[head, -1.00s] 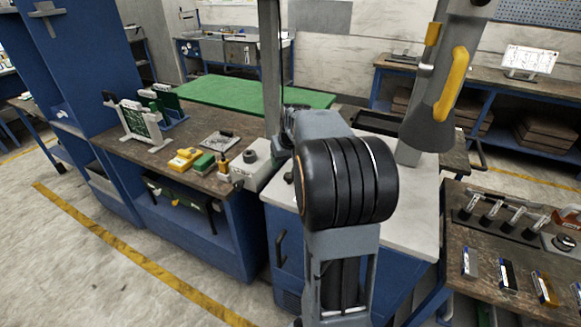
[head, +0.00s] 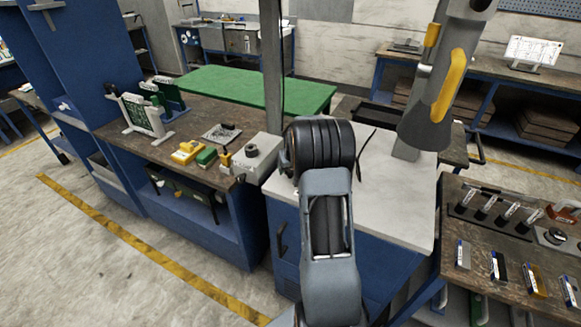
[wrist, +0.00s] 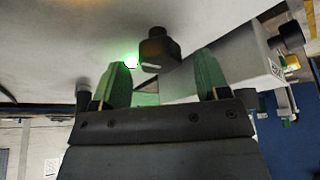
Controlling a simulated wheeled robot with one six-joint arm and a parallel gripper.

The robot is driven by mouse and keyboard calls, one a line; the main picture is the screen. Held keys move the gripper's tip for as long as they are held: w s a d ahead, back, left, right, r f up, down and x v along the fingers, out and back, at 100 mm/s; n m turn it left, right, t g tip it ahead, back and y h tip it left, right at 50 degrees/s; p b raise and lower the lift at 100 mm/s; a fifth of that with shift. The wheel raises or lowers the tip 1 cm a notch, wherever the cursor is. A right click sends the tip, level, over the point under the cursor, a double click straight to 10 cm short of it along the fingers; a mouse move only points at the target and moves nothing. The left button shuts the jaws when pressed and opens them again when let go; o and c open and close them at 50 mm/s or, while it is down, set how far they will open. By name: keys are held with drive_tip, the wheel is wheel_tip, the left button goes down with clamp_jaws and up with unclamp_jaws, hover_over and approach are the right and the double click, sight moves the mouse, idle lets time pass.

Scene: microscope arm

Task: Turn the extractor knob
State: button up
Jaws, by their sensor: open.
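In the wrist view a dark knob (wrist: 157,48) with a small white mark shows between the fingertips, a little beyond them, on a pale surface. A bright green light (wrist: 131,63) glows beside it, near the left finger. My gripper (wrist: 163,77) is open, with its two green-lit fingers apart and nothing held between them. I cannot tell whether the fingers touch the knob. In the head view my own arm hides the gripper. There, a pale box (head: 258,160) with a dark round dial (head: 251,150) stands left of my arm; I cannot tell whether it is the same knob.
A white benchtop (head: 400,205) lies around my arm, with a grey post (head: 272,80) behind. A large grey arm with a yellow handle (head: 449,85) hangs at right. Small yellow (head: 188,152) and green (head: 206,157) items sit on the brown bench at left.

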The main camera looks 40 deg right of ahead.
drive_tip(key=shift+w+f, duration=0.2)
drive_tip(key=shift+f, duration=0.2)
drive_tip(key=shift+c, duration=0.4)
drive_tip(key=c, duration=0.9)
drive_tip(key=shift+o, duration=0.2)
drive_tip(key=shift+f, duration=0.1)
